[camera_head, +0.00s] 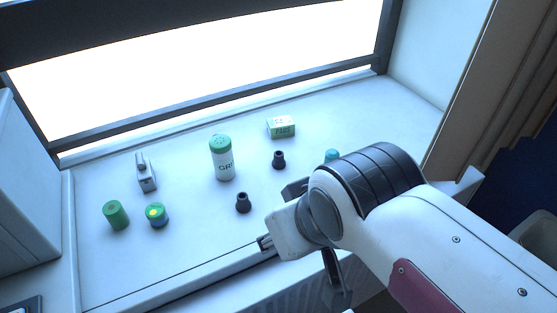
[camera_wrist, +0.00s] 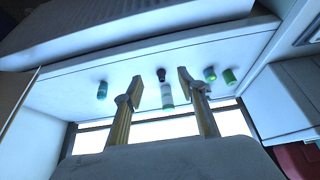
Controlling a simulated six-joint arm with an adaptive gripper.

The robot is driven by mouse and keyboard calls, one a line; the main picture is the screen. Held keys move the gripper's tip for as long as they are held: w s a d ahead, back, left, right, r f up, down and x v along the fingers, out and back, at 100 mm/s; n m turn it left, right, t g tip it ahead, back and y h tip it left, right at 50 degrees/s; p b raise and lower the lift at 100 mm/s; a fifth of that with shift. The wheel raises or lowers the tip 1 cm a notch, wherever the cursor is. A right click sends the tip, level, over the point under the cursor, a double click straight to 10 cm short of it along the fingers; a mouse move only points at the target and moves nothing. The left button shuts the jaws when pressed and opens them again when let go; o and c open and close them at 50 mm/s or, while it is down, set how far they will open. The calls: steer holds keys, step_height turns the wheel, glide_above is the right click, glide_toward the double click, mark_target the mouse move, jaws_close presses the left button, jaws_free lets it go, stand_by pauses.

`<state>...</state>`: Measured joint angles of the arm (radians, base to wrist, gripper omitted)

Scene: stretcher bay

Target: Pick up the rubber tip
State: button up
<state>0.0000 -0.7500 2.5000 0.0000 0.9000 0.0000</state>
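Two small dark rubber tips stand upright on the white sill in the head view, one nearer the front (camera_head: 243,203) and one farther back (camera_head: 279,160). One dark tip (camera_wrist: 161,75) shows in the wrist view, seen between the fingers; the other is not visible there, perhaps behind a finger. My gripper (camera_wrist: 160,78) is open, its two yellowish fingers apart with nothing held. In the head view my wrist is right of the front tip, over the sill's front edge, and the fingers are mostly hidden.
A white bottle with green cap (camera_head: 223,163) stands behind the front tip. A green-white box (camera_head: 281,127) is at the back. A teal-topped item (camera_head: 332,155) is partly hidden by my arm. A grey metal item (camera_head: 146,173), a green cylinder (camera_head: 116,215) and a green-yellow jar (camera_head: 157,216) stand left.

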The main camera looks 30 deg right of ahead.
stand_by(0.4)
steer(key=w+d+f+n+t+h, duration=0.2)
steer(key=w+d, duration=0.5)
steer(key=w, duration=0.4)
steer(key=w+d+f+n+t+h, duration=0.1)
steer(key=w+d+t, duration=0.1)
steer(key=w+d, duration=0.75)
steer(key=n+y, duration=0.5)
steer(key=y, duration=0.3)
glide_toward(243, 202)
steer(key=shift+t, duration=0.3)
steer(key=w+d, duration=0.1)
steer(key=w, duration=0.1)
steer(key=w+d, duration=0.2)
steer(key=w+d+f, duration=0.1)
steer(key=w+d, duration=0.1)
steer(key=w, duration=0.1)
steer(key=shift+d, duration=0.2)
steer(key=s+a+f+y, duration=0.2)
steer(key=a+y, duration=0.1)
steer(key=shift+s+n+y, duration=0.3)
steer(key=shift+s, duration=0.1)
steer(key=shift+s+a+y, duration=0.3)
steer(key=shift+s, duration=0.1)
